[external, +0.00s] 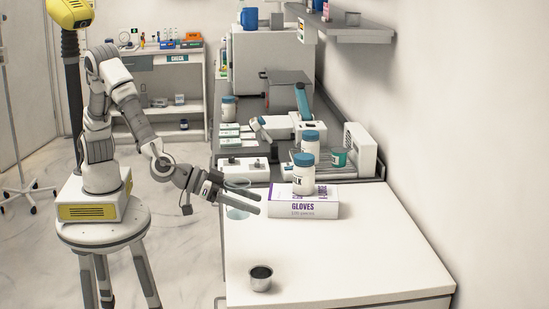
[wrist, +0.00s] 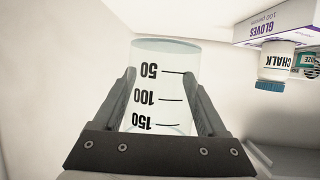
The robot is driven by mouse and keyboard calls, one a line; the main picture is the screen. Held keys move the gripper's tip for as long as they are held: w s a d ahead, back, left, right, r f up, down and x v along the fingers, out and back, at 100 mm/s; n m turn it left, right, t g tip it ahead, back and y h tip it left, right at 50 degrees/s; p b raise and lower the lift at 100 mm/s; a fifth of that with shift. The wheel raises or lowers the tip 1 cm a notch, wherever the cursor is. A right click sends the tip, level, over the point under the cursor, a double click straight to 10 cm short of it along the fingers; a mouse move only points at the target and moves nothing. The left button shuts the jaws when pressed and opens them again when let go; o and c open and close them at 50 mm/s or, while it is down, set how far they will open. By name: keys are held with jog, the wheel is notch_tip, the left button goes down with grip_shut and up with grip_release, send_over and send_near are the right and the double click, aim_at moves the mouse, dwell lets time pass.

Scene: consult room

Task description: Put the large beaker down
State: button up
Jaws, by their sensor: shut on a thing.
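The large beaker (wrist: 160,85) is clear glass with black marks reading 50, 100 and 150, upside down in the wrist view. It stands between the two fingers of my gripper (wrist: 163,95), which is shut on its sides. In the external view, the beaker (external: 238,198) is a faint pale-blue shape at the left edge of the white counter (external: 340,260), partly hidden by the fingers of my gripper (external: 259,203). I cannot tell whether its base touches the counter.
A gloves box (external: 304,208) with a white chalk jar (external: 304,180) on top stands just right of my gripper. Between and right of these, the counter is bare. Equipment crowds the back, and a wall bounds the right.

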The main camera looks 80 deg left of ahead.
jog(key=w+d+f+n+y+p, duration=0.1)
jog(key=w+d+n+y+p, duration=0.1)
jog(key=w+d+y, duration=0.15)
jog(key=b, duration=0.1)
send_over(306, 256)
jog(key=shift+n, duration=0.3)
notch_tip(306, 256, down, 8)
jog(key=shift+a+f, duration=0.1)
jog(key=shift+f, duration=2)
jog(key=shift+f, duration=0.1)
jog(key=o, duration=1.2)
jog(key=shift+f+b, duration=0.1)
jog(key=shift+b, duration=0.2)
jog(key=shift+o, duration=0.2)
jog(key=shift+s+r, duration=0.25)
jog(key=shift+r, duration=0.05)
jog(key=v, duration=1.1)
jog(key=shift+s+r+p, duration=0.1)
jog(key=shift+s+p, duration=0.15)
jog(key=shift+p, duration=0.05)
